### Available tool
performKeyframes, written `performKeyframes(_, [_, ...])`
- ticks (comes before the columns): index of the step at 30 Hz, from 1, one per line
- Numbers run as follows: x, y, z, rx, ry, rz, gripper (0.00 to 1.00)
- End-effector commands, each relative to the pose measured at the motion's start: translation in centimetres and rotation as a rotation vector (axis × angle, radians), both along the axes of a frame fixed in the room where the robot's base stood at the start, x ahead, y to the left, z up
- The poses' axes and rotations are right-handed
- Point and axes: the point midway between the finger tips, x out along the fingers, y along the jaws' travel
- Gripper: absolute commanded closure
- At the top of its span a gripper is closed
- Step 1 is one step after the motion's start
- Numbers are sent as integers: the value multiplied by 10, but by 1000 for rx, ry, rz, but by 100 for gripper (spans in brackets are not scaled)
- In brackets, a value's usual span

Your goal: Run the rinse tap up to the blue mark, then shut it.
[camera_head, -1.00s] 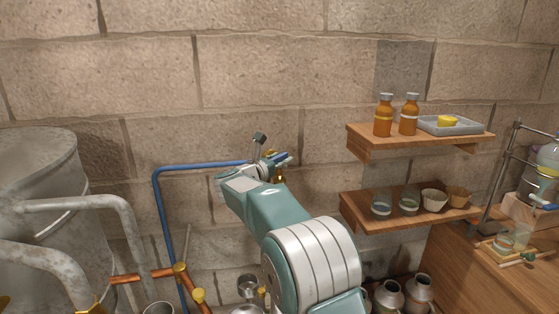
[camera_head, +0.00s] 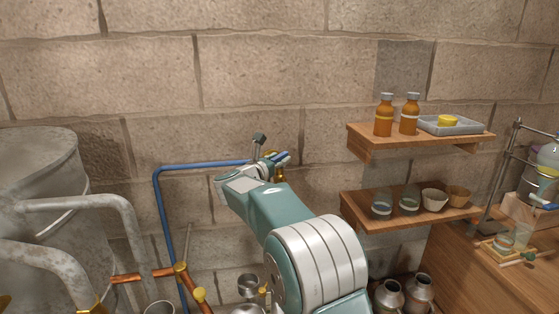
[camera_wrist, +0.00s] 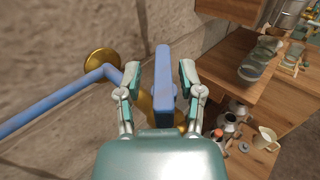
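The rinse tap has a flat blue lever (camera_wrist: 163,85) and a brass body (camera_wrist: 146,104), seen in the wrist view. A blue pipe (camera_wrist: 50,112) runs to it from the left; this pipe also shows along the wall in the head view (camera_head: 166,215). My gripper (camera_wrist: 160,78) is open, with one finger on each side of the lever and visible gaps to it. In the head view my gripper (camera_head: 268,164) is at the pipe's right end and hides most of the tap. I cannot make out a blue level mark or whether water runs.
A wooden shelf (camera_head: 375,224) with glasses and cups is close on the right, below a shelf (camera_head: 372,140) with amber bottles. A large metal vessel (camera_head: 45,175) stands at left. Milk cans (camera_head: 388,297) stand below the shelves. A metal cup (camera_head: 248,284) shows beneath the arm.

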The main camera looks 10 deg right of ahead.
Motion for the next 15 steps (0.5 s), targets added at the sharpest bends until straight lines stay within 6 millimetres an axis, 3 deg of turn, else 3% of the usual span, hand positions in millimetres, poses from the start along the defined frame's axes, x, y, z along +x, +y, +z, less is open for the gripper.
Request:
performKeyframes(10, [-2, 0, 0, 0, 0, -2, 46])
performKeyframes(15, [-17, 18, 1, -1, -1, 1, 46])
